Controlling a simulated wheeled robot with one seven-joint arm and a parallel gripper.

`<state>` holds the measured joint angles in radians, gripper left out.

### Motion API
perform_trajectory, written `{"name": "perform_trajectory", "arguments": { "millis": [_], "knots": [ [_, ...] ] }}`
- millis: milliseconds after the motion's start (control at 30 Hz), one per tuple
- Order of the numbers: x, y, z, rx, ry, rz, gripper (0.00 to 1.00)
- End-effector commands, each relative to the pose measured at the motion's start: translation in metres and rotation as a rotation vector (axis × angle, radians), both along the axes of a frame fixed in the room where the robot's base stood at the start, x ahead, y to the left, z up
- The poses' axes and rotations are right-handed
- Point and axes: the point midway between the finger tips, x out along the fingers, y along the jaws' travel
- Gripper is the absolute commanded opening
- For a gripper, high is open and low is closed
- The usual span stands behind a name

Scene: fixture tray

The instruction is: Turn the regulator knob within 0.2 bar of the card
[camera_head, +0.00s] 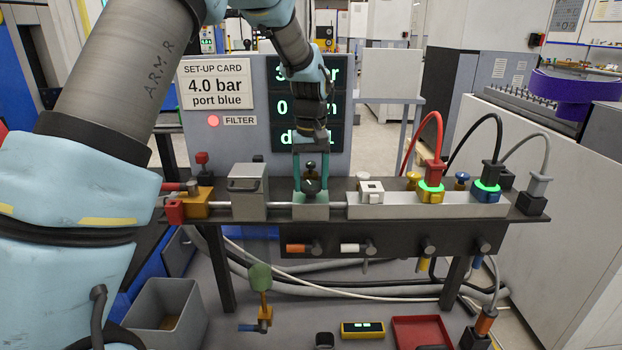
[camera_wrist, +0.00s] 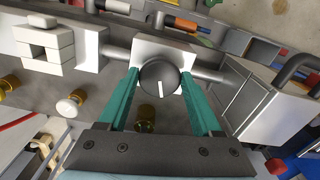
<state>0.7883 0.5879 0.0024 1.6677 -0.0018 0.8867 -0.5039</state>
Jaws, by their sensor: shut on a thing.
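The regulator knob (camera_wrist: 158,80) is round and dark with a white pointer line, on a pale regulator block (camera_wrist: 150,46). In the head view the knob (camera_head: 311,187) sits on its block (camera_head: 311,208) on the bench. My gripper (camera_wrist: 159,76) has its two teal fingers on either side of the knob, shut on it; it also shows in the head view (camera_head: 311,178), pointing down. The set-up card (camera_head: 215,86) reads 4.0 bar, port blue. The green-lettered display (camera_head: 308,107) is mostly hidden behind my arm; its top line starts with 3 and ends in r.
A red lamp (camera_head: 213,121) is lit beside the word FILTER. A grey box (camera_head: 248,190) stands left of the regulator. A white manifold (camera_head: 400,210) with a white piece (camera_head: 370,190) and lit-ring yellow and blue connectors lies right. Red, black and grey hoses arch above it.

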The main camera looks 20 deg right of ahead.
Motion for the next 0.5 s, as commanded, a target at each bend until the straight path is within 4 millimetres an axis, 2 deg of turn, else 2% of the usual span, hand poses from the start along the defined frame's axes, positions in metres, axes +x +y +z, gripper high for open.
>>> {"name": "perform_trajectory", "arguments": {
  "millis": [367,400,500],
  "knots": [
    [0.001,-0.0001,0.0006,-0.002,-0.003,-0.003,0.11],
    [0.001,-0.0002,0.0006,-0.002,-0.003,-0.003,0.71],
    [0.0008,-0.0001,0.0005,-0.002,-0.002,-0.002,0.82]
  ]
}}
